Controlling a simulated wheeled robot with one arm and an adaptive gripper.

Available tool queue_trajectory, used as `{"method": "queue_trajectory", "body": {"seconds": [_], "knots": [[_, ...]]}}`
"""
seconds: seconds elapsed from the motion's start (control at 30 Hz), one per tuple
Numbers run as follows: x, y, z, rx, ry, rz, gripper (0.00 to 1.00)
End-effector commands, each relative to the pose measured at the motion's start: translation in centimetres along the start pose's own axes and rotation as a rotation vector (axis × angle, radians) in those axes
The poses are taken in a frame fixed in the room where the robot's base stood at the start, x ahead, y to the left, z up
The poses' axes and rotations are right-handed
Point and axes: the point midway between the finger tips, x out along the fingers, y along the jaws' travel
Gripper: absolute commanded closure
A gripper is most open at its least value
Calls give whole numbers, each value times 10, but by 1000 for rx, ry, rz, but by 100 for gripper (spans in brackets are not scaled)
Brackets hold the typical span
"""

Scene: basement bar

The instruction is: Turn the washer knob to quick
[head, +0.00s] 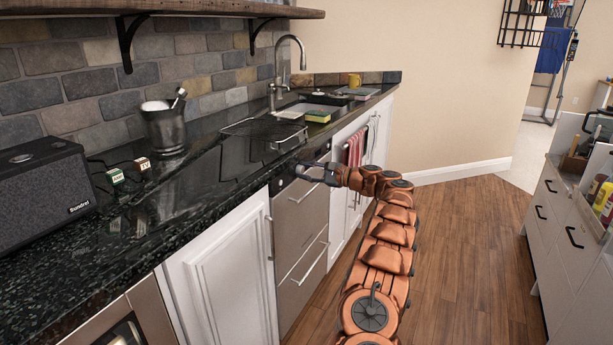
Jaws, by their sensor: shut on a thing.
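The washer (302,215) is a stainless-steel, drawer-fronted appliance under the dark counter, with a dark control strip along its top. My gripper (304,172) reaches in from the right at the height of this strip, with its fingertips against the front. It is shut on the washer knob, which the fingers mostly hide. The knob's pointer and the word for quick are too small and too covered to read.
The black stone counter (190,208) overhangs the washer front. A wire rack (264,130), a sink with a tall faucet (278,75) and a red towel (355,148) are near. The wooden floor (465,235) is clear between the counter and the right-hand drawers (553,215).

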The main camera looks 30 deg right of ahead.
Motion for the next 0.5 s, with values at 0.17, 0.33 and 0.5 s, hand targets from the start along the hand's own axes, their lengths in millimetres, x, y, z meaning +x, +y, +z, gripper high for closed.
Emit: {"method": "queue_trajectory", "body": {"seconds": [0.17, 0.33, 0.5], "knots": [[0, 1, -1, -51, 4, 1, 100], [0, 1, 0, -71, 5, 2, 100], [0, 0, 0, -74, 5, 2, 100]]}}
